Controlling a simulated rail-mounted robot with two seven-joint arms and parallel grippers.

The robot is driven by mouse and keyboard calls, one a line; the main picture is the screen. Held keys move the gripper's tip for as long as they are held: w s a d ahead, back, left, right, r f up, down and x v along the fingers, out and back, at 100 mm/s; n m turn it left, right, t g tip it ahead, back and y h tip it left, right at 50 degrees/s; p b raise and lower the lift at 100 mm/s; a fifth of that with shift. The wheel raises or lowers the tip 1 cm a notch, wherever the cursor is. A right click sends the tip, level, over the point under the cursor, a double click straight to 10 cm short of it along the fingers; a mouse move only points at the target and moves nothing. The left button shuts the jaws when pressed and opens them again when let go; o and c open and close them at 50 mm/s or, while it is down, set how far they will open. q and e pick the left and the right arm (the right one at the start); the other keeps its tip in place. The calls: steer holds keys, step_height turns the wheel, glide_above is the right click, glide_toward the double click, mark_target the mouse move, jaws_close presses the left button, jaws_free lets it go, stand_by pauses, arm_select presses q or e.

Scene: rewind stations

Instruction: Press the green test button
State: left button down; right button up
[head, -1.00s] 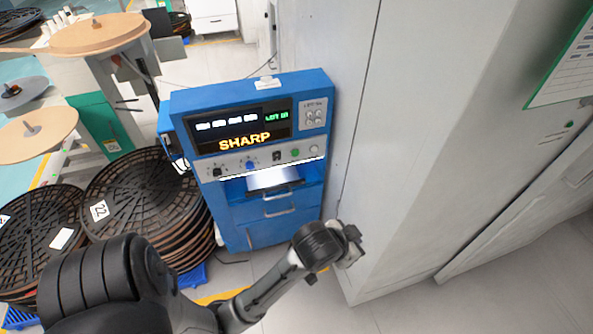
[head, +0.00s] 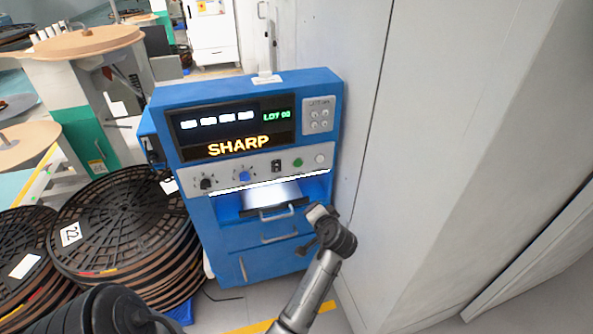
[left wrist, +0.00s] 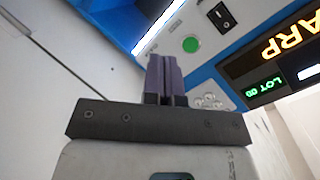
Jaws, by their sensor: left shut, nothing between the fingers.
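The green test button (head: 298,162) is on the grey control strip of the blue SHARP machine (head: 240,257), right of a black rocker switch. It also shows in the left wrist view as a round green button (left wrist: 190,44), just beyond and right of the fingertips. My left gripper (head: 317,213) is below the strip, near the machine's right front edge, apart from the button. In the left wrist view its dark fingers (left wrist: 160,58) are together with nothing between them. A white button (head: 320,158) sits right of the green one. My right gripper is not in view.
Below the strip is a lit recess with a tray and handle (head: 277,212). Stacks of black reels (head: 120,225) stand on the left. A tall pale cabinet (head: 450,150) stands close on the right.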

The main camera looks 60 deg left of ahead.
arm_select(q)
steer(key=r+m+y, duration=0.1)
steer(key=m, duration=0.1)
steer(key=w+a+r+m+y, duration=0.1)
steer(key=m, duration=0.1)
steer(key=r+m+t+y, duration=0.1)
steer(key=m+y, duration=0.1)
steer(key=shift+w+a, duration=0.2)
steer(key=shift+a, duration=0.1)
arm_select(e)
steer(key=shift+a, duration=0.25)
arm_select(q)
steer(key=shift+a, duration=0.1)
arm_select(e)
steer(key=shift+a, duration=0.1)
